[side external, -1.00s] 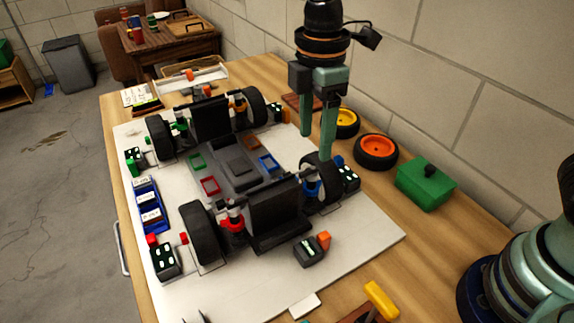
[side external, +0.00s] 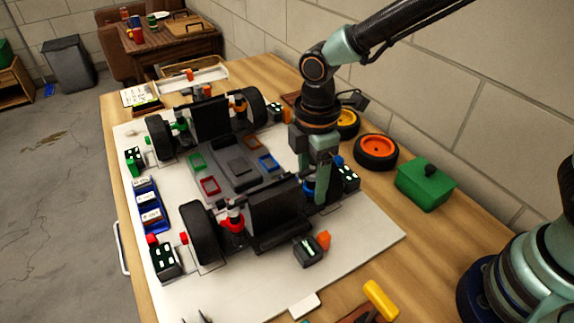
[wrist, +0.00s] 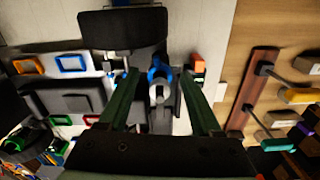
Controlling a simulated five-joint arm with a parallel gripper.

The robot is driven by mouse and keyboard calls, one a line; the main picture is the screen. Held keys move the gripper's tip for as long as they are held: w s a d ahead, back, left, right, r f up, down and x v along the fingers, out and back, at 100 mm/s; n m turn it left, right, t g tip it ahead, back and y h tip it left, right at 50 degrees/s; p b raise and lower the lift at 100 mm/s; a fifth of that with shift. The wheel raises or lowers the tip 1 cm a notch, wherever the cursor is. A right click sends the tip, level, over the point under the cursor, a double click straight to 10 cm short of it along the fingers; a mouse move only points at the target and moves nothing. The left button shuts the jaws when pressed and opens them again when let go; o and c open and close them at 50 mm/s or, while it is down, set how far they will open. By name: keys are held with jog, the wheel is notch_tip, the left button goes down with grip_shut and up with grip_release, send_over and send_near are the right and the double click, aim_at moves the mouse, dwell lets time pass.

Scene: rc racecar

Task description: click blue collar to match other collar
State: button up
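The blue collar (wrist: 157,72) shows in the wrist view around a grey shock absorber, between the fingers of my gripper (wrist: 160,74). The fingers are spread, with gaps on both sides of the collar. In the side view my gripper (side external: 317,184) is down at the car's near right corner, and only a bit of the blue collar (side external: 308,187) shows beside a finger. The red collar (side external: 232,224) is on the shock at the near left corner. An orange collar (side external: 239,105) and a green collar (side external: 180,126) are on the far shocks.
The car stands on a white board (side external: 340,260). A black panel (side external: 275,213) stands close to my gripper. Loose orange-rimmed wheel (side external: 376,152), yellow-rimmed wheel (side external: 346,123) and a green box (side external: 426,184) lie to the right. A dark block with an orange knob (side external: 310,251) is in front.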

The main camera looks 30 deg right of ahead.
grip_shut()
jog(key=shift+m, duration=3.1)
jog(key=shift+o, duration=0.9)
grip_release()
jog(key=shift+r, duration=0.1)
notch_tip(320, 180, up, 12)
